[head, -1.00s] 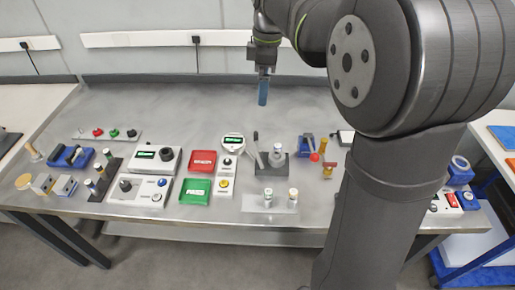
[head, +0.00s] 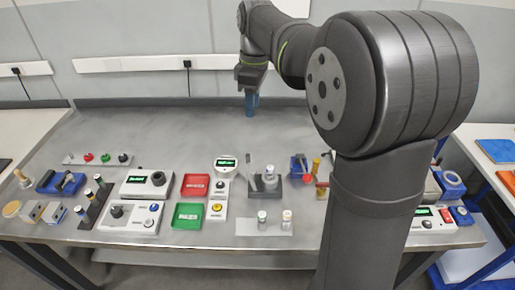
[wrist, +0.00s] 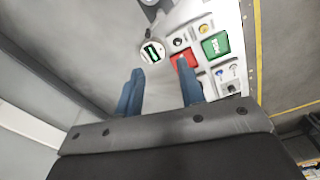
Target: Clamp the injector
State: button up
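A dark clamp fixture (head: 284,196) stands right of centre on the bench, with an upright lever (head: 249,165) on its left side. A pale grey upright part (head: 270,178), which looks like the injector, stands in it. I cannot tell whether the clamp is closed on it. My gripper (head: 252,105) hangs above the back of the bench, behind and well apart from the fixture. In the wrist view its blue fingers (wrist: 158,88) are spread with nothing between them. Only a dark piece of what may be the fixture shows at that view's top edge.
In front of the fixture, two small vials (head: 262,218) stand on a clear plate. To its left are a round gauge (head: 226,163), a red tray (head: 196,186) and a green tray (head: 187,216). Blue and red tools (head: 300,167) stand to its right. The bench's back strip is clear.

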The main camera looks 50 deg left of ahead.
aim_at(248, 155)
jog(key=a+f+m, duration=0.1)
jog(key=f+m, duration=0.2)
jog(key=f, duration=0.4)
jog(key=w+a+f+m, duration=0.1)
jog(key=f+m, duration=0.3)
jog(key=f, duration=0.4)
jog(key=a+f+m, duration=0.2)
jog(key=f+m, duration=0.2)
jog(key=f, duration=0.3)
jog(key=shift+w+a+f, duration=0.1)
jog(key=shift+w+f, duration=0.1)
jog(key=shift+f, duration=0.15)
grip_shut()
